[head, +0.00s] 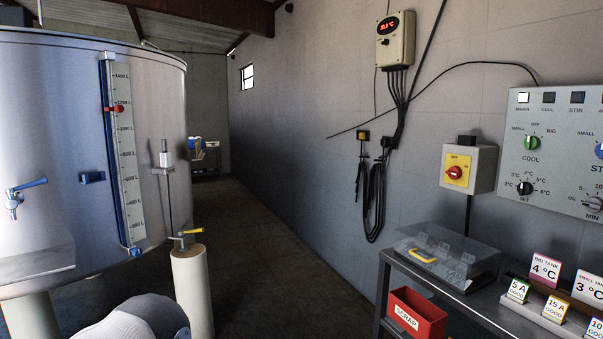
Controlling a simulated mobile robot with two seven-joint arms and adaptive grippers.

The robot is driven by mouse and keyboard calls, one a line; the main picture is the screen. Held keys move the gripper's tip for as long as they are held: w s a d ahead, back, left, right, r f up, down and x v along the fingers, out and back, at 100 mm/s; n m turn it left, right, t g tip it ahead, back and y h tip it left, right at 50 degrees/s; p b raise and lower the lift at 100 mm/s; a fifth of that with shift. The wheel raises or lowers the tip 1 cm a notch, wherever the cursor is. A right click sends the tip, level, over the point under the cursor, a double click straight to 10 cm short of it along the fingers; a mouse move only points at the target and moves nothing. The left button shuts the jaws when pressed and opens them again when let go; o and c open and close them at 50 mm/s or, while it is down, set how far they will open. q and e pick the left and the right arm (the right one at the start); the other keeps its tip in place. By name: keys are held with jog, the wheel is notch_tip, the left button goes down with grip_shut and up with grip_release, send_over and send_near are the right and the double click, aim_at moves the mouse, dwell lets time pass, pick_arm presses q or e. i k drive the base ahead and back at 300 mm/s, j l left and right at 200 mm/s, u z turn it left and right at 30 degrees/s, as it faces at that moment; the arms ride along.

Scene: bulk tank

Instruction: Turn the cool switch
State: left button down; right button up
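The cool switch (532,142) is a green knob on the grey control panel (560,165) at the right of the head view. The word COOL is printed below it, with SMALL, OFF and BIG around it. The way the knob points is too small to tell for sure. A black SET knob (525,188) with temperature marks sits below it. A white rounded part at the bottom left looks like my own arm. Neither gripper shows in the view.
A large steel tank (60,150) fills the left side. A yellow-and-red isolator switch (456,173) is on the wall left of the panel. Below stands a bench (455,300) with a clear-lidded box (445,262), a red scrap bin (417,314) and several label cards. The floor between is clear.

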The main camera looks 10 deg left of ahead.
aim_at(530, 142)
jog(key=i+j+z, duration=0.1)
jog(key=i+j, duration=0.25)
jog(key=i, duration=0.25)
jog(key=i+j+z, duration=0.1)
jog(key=i+j, duration=0.3)
jog(key=i, duration=0.2)
